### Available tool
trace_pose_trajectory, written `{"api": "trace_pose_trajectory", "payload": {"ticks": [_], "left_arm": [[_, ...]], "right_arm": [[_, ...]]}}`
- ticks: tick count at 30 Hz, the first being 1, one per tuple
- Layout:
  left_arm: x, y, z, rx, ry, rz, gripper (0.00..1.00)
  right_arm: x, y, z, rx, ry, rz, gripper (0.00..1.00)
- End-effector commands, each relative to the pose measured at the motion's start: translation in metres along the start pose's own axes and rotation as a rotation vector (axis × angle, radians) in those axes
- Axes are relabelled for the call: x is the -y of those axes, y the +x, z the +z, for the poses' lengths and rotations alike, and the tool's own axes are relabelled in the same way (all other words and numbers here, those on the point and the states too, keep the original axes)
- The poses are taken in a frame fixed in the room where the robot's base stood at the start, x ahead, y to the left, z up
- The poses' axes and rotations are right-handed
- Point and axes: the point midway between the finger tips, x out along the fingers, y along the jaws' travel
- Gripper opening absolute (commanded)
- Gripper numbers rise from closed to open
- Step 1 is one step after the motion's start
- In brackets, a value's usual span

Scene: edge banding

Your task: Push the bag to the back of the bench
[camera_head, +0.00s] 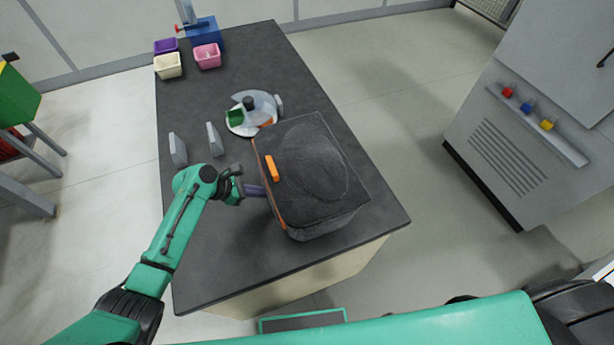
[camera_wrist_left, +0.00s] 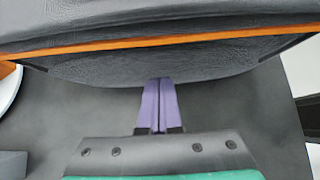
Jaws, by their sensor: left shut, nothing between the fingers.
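The bag (camera_head: 315,165) is dark grey and boxy, with orange trim and an orange tab on its top. It rests on the dark bench (camera_head: 230,265), near the bench's right edge. In the left wrist view the bag (camera_wrist_left: 160,70) fills the upper part, with an orange strip running across it. My left gripper (camera_head: 261,190) is shut, at the left side of the bag. Its purple fingers (camera_wrist_left: 159,82) are together and reach the bag's side; I cannot tell whether they press on it. My right gripper is not in view.
A round white-and-grey device (camera_head: 262,103) stands close behind the bag. Two grey upright plates (camera_head: 177,149) stand to the left. Purple, cream and pink (camera_head: 207,56) bins and a blue box (camera_head: 203,32) are at the far end. The near-left bench top is clear.

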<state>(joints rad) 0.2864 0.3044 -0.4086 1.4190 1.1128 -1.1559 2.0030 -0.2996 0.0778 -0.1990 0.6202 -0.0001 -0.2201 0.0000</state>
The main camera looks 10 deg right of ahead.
Motion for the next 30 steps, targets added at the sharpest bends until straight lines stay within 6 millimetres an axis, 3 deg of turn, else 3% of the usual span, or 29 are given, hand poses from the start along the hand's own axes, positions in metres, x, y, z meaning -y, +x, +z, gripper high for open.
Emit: {"api": "trace_pose_trajectory", "payload": {"ticks": [30], "left_arm": [[0.001, 0.061, 0.057, 0.004, 0.002, -0.001, 0.0]], "right_arm": [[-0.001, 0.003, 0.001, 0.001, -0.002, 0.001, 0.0]]}}
